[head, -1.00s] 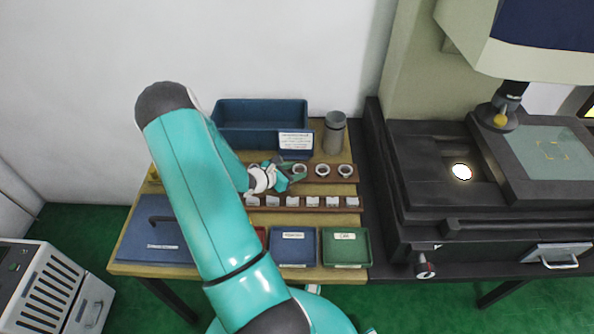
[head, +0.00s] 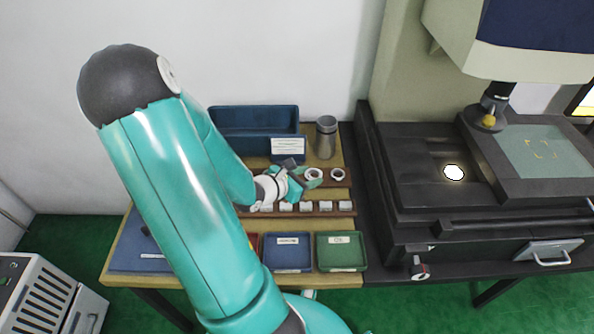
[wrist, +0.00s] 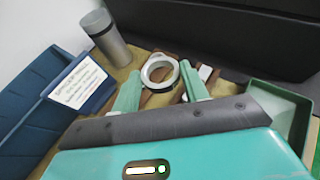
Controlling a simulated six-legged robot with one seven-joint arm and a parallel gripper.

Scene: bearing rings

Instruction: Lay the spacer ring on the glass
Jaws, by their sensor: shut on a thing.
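My gripper (head: 301,180) is over the ring rack (head: 352,183) on the wooden bench. In the wrist view its two green fingers (wrist: 162,90) are shut on a pale metal ring (wrist: 147,74), one finger on each side. In the head view this ring (head: 314,173) is partly covered by the gripper, and I cannot tell whether it is clear of the rack. Another pale ring (head: 338,174) sits in the rack to its right.
A grey canister (head: 326,138) and a blue bin (head: 252,120) stand behind the rack. A row of small white labels (head: 306,207), a blue tray (head: 288,253) and a green tray (head: 341,252) lie in front. The machine's overhanging head (head: 530,60) rises above the bed.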

